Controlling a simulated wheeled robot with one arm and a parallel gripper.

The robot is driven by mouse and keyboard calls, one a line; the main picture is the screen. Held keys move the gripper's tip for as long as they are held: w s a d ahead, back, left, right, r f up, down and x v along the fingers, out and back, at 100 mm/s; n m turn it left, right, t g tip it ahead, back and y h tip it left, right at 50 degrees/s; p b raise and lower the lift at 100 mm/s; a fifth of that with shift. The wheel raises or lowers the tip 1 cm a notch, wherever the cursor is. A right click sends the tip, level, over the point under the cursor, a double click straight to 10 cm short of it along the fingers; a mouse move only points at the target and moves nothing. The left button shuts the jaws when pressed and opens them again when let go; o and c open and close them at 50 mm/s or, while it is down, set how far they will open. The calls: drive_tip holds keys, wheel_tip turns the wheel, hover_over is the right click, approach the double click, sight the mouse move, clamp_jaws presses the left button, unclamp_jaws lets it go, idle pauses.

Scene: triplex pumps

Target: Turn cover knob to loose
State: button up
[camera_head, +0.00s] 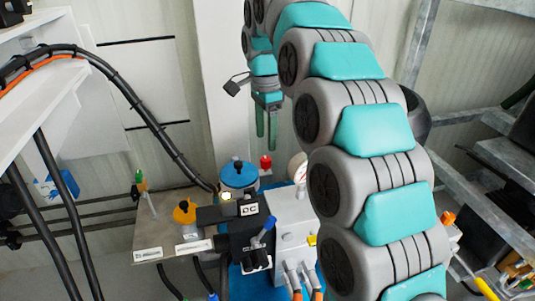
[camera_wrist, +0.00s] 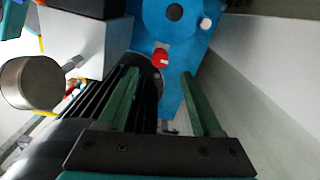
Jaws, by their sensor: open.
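No knob is labelled as the cover knob, so I cannot tell which one it is. A small red knob (camera_head: 265,162) stands behind the pump block; a red knob also shows in the wrist view (camera_wrist: 160,59), ahead of and between my fingertips. A round blue cap (camera_head: 238,174) sits left of the red knob in the head view. An orange knob (camera_head: 184,211) stands on the metal plate further left. My gripper (camera_head: 266,134) hangs above the red knob with its green fingers pointing down. It is open and empty, apart from everything; its fingers also show in the wrist view (camera_wrist: 160,74).
A black box marked DC (camera_head: 250,242) with a blue lever (camera_head: 264,232) stands in front, next to a grey metal block (camera_head: 295,235). A black ribbed motor (camera_wrist: 100,110) lies close to the left finger. Black hoses (camera_head: 125,92) and metal rails (camera_head: 475,195) flank the area.

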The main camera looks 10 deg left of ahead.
sight(266, 158)
drive_tip(key=shift+f, duration=3.3)
clamp_jaws()
